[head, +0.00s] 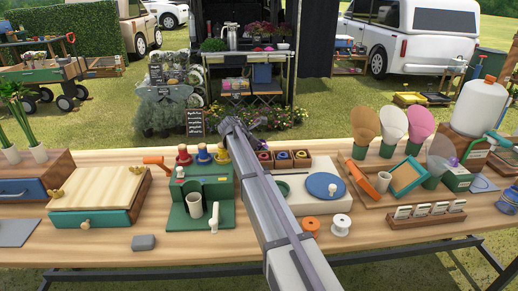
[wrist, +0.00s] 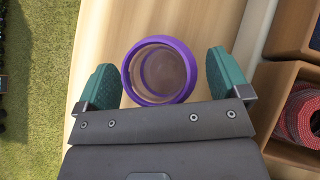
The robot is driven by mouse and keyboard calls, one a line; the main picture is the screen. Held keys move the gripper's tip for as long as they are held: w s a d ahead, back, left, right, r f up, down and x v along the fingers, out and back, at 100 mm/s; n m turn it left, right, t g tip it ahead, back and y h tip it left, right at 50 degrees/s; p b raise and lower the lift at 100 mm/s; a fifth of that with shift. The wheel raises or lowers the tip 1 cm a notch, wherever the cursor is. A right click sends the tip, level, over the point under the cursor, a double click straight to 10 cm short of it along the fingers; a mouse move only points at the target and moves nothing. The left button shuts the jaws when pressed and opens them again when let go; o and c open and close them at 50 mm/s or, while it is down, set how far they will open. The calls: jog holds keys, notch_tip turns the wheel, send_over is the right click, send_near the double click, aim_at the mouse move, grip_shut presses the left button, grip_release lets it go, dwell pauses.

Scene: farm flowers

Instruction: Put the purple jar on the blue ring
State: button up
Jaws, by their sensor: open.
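The purple jar (wrist: 161,46) shows in the wrist view as a round, pale-bottomed vessel with a thick purple rim, seen from above on the pale wooden table. My gripper (wrist: 162,78) is open, with one green fingertip on each side of the jar and visible gaps between. The jar's near edge comes close to the gripper's dark body. In the head view my arm reaches to the table's far edge and I cannot make out the jar. A round blue piece (head: 324,185) lies on a white board right of my arm; I cannot tell if it is a ring.
Wooden boxes with coloured rolls (head: 283,158) stand right of my gripper, and a box with a red roll (wrist: 300,112) is close in the wrist view. A green stand (head: 205,190) is left of my arm. Orange (head: 311,225) and white spools (head: 341,224) stand in front.

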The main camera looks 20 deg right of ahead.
jog(key=shift+r+p, duration=0.4)
jog(key=shift+r, duration=0.05)
jog(key=p+v, duration=0.8)
jog(key=v, duration=0.3)
jog(key=shift+o, duration=0.3)
jog(key=shift+s+a+r, duration=0.1)
jog(key=shift+a, duration=0.3)
